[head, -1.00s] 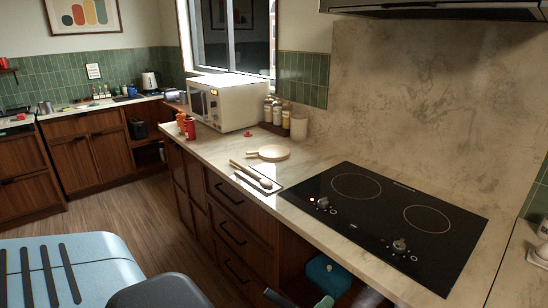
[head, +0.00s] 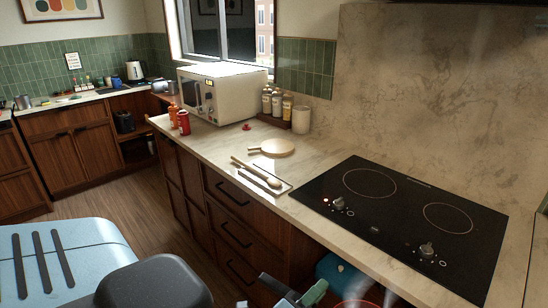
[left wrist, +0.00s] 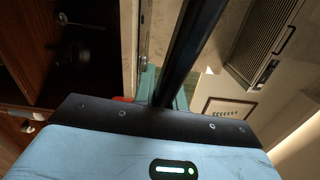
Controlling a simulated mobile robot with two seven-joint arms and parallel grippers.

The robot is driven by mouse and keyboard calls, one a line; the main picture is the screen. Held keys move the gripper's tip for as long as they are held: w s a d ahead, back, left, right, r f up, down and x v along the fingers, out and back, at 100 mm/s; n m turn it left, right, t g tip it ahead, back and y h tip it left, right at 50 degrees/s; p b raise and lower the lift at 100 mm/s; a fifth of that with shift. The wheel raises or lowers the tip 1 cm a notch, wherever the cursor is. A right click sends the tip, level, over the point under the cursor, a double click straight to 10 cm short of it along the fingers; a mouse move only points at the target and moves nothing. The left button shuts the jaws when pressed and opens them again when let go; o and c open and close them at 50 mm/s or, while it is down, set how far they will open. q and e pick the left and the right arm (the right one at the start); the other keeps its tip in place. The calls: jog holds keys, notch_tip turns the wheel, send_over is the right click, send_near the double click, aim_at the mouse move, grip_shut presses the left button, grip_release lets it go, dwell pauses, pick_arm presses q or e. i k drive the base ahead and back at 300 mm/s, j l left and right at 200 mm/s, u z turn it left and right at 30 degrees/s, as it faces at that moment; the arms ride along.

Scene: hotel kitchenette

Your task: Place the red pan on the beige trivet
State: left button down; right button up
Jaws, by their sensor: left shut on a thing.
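The red pan (head: 354,304) shows only as a rim at the bottom edge of the head view, with pale steam rising from it. My left gripper (head: 308,297) is just left of the pan, low in front of the counter, shut on the pan; the grip itself is mostly cut off. In the left wrist view a bit of red (left wrist: 122,99) shows beside teal fingers. The round beige trivet (head: 277,147), with a short handle to its left, lies flat on the counter left of the cooktop, well away from the gripper. My right gripper is not in view.
The black cooktop (head: 405,220) is bare. Wooden utensils (head: 257,174) lie on a small mat in front of the trivet. A microwave (head: 222,93), red bottle (head: 184,122) and spice jars (head: 277,104) stand behind. A blue object (head: 335,268) sits below the counter.

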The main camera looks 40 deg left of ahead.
aim_at(271, 147)
jog(key=j+z, duration=0.1)
jog(key=j, duration=0.95)
jog(key=j+z, duration=0.1)
jog(key=j, duration=0.95)
jog(key=k+j+z, duration=0.1)
jog(key=j, duration=0.95)
jog(key=i+l, duration=0.1)
jog(key=i, duration=0.4)
jog(key=i+l, duration=0.15)
jog(key=i, duration=0.35)
